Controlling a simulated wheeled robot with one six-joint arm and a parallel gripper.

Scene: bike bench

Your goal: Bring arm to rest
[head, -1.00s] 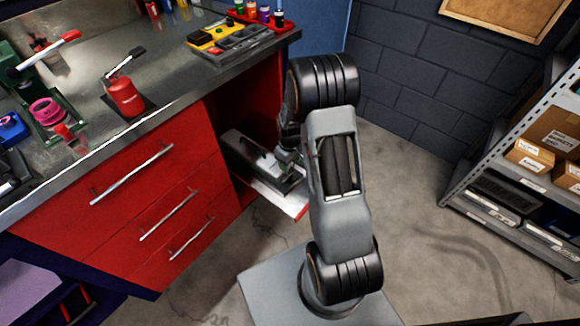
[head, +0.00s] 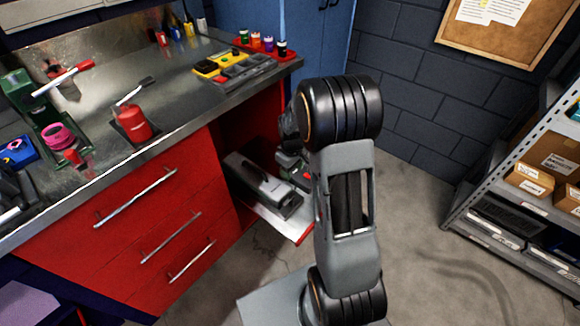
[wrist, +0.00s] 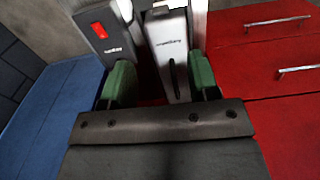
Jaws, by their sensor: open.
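My gripper shows in the wrist view (wrist: 160,85), with its two green finger pads apart. Between and beyond the pads stand a white-and-grey case (wrist: 168,45) and a second grey case with a red patch (wrist: 108,35). I cannot tell the gap between the pads and the cases, but nothing is clamped. A grey case (head: 262,185) lies on a white shelf (head: 285,224) in that bay.
The red drawer bench (head: 130,235) with protruding handles is at the left, its metal top holding tools and a red canister (head: 134,124). A metal shelf rack (head: 515,240) with boxes stands at the right. Grey floor between them is free.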

